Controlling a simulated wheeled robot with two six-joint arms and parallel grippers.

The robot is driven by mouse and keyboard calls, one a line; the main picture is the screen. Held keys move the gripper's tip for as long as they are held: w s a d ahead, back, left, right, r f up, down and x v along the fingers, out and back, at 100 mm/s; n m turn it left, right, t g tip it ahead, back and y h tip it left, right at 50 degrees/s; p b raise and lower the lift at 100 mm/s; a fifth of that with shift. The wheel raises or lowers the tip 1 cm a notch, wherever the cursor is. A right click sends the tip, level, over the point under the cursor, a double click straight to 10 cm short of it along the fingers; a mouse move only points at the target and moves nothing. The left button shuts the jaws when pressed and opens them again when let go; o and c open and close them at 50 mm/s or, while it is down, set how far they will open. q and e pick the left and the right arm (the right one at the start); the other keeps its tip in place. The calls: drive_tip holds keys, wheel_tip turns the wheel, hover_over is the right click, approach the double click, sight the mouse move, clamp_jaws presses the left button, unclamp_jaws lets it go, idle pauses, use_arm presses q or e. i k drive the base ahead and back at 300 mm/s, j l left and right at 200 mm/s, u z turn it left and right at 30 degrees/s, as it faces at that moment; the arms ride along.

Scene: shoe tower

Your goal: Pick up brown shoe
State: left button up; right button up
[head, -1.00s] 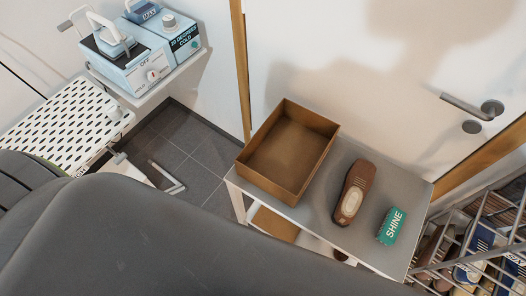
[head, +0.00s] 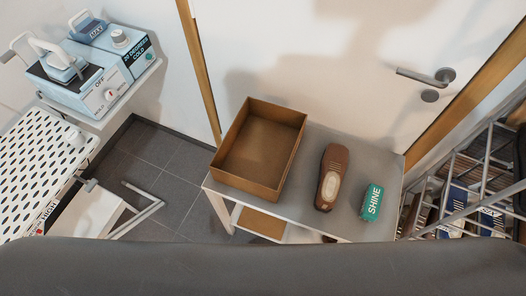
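The brown shoe (head: 332,178) lies on the grey table top (head: 298,205), with its pale opening facing up. It sits between the cardboard box on its left and the teal SHINE box on its right, apart from both. Neither of my grippers shows in the head view. A dark grey surface fills the bottom of the view and hides what is below it.
An open, empty-looking cardboard box (head: 228,181) stands at the table's left. The teal SHINE box (head: 372,202) is near its right end. A wire rack (head: 487,148) stands at right, a white perforated ironing board (head: 40,165) at left. Dark tiled floor (head: 165,165) lies between.

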sight(334, 161)
drive_tip(key=z, duration=0.8)
